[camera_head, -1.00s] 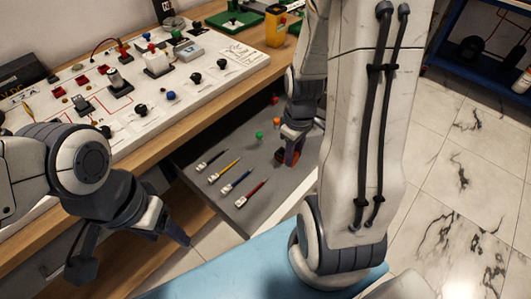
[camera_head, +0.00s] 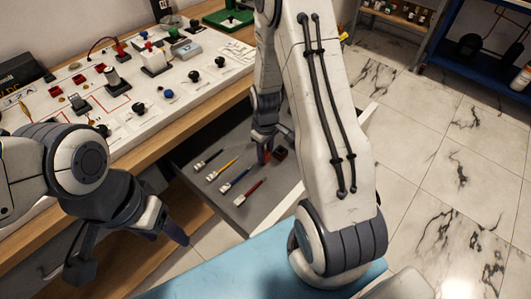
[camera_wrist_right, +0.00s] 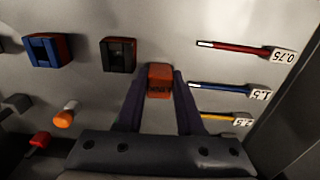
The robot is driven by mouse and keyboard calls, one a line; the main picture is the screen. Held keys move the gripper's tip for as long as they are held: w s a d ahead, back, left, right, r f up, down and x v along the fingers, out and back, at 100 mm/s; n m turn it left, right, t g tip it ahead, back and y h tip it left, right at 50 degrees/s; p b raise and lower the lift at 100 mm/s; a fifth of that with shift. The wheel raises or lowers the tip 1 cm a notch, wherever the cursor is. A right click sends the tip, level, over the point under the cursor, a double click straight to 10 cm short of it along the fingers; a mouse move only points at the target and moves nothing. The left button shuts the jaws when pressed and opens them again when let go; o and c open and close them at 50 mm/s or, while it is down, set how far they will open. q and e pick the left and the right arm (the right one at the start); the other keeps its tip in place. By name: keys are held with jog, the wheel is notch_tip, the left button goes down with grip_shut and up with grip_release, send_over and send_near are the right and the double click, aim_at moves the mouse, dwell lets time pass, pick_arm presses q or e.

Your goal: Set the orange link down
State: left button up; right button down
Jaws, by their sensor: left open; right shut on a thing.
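The orange link (camera_wrist_right: 160,80) is a small block with dark lettering, between the fingertips of my right gripper (camera_wrist_right: 161,76) in the right wrist view. That gripper is shut on it. In the head view my right gripper (camera_head: 264,148) is low over the open grey drawer (camera_head: 240,212), with a bit of the orange link (camera_head: 263,157) showing. I cannot tell whether the link touches the drawer floor. My left gripper (camera_head: 130,250) is open and empty at the lower left, in front of the bench.
Leads with red (camera_wrist_right: 240,48), blue (camera_wrist_right: 220,90) and yellow (camera_wrist_right: 217,117) bodies lie right of the link. A dark block (camera_wrist_right: 118,55) and a blue block (camera_wrist_right: 47,50) lie to its left. The bench panel (camera_head: 140,125) stands above the drawer.

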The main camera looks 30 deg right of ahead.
jog(key=shift+f, duration=0.15)
jog(key=c, duration=0.8)
grip_release()
notch_tip(320, 180, up, 12)
jog(key=r+p, duration=0.1)
jog(key=s+a+r+n, duration=0.1)
jog(key=s+a+r, duration=0.4)
jog(key=a, duration=0.4)
jog(key=s+a+r+n, duration=0.2)
jog(key=s+a+r, duration=0.1)
jog(key=s+a, duration=0.6)
jog(key=shift+y, duration=0.5)
jog(key=s+a, duration=0.1)
jog(key=s, duration=0.1)
jog(key=s+a+r, duration=0.1)
jog(key=s, duration=0.1)
jog(key=s+a, duration=0.1)
jog(key=s, duration=0.1)
jog(key=shift+s+r, duration=0.25)
jog(key=shift+s, duration=0.05)
